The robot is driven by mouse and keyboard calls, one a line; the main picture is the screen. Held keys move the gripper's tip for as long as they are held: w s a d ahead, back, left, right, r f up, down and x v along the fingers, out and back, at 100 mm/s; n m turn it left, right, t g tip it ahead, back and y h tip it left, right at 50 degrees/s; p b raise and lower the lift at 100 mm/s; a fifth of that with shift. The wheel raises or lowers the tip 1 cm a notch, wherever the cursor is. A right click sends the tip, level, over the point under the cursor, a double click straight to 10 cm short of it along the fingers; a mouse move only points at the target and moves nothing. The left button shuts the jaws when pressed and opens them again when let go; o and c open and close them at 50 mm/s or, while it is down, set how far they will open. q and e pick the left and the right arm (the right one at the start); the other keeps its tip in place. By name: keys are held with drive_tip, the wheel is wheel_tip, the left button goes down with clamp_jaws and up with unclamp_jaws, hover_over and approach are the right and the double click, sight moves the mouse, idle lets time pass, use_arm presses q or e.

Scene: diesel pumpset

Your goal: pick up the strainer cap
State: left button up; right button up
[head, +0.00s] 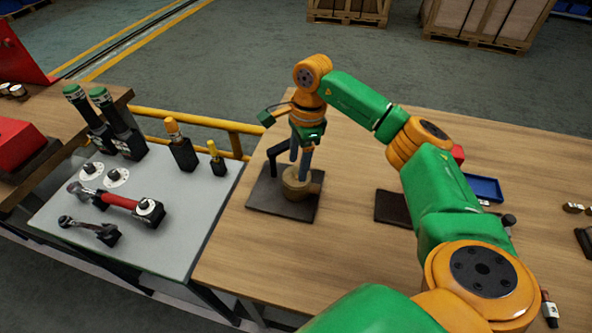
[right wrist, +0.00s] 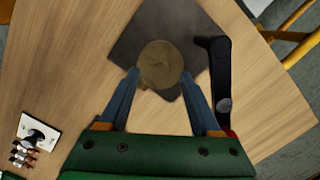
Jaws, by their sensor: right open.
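The strainer cap appears to be the round brass-brown piece (head: 297,188) on a dark square plate (head: 266,200) on the wooden table. In the right wrist view the cap (right wrist: 160,62) shows its round top face. My right gripper (head: 301,168) points down at it from above. Its two blue fingers are open, and in the right wrist view the fingertips (right wrist: 160,75) lie on either side of the cap's near part. I cannot tell whether they touch it. My left gripper is not in view.
A black upright handle (head: 273,160) stands on the plate close to the fingers; it also shows in the right wrist view (right wrist: 219,75). A grey-topped bench (head: 180,215) with tools is at left. A blue tray (head: 484,188) lies at right.

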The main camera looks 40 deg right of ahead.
drive_tip(key=shift+f, duration=0.95)
drive_tip(key=shift+a, duration=0.1)
clamp_jaws()
idle(0.5)
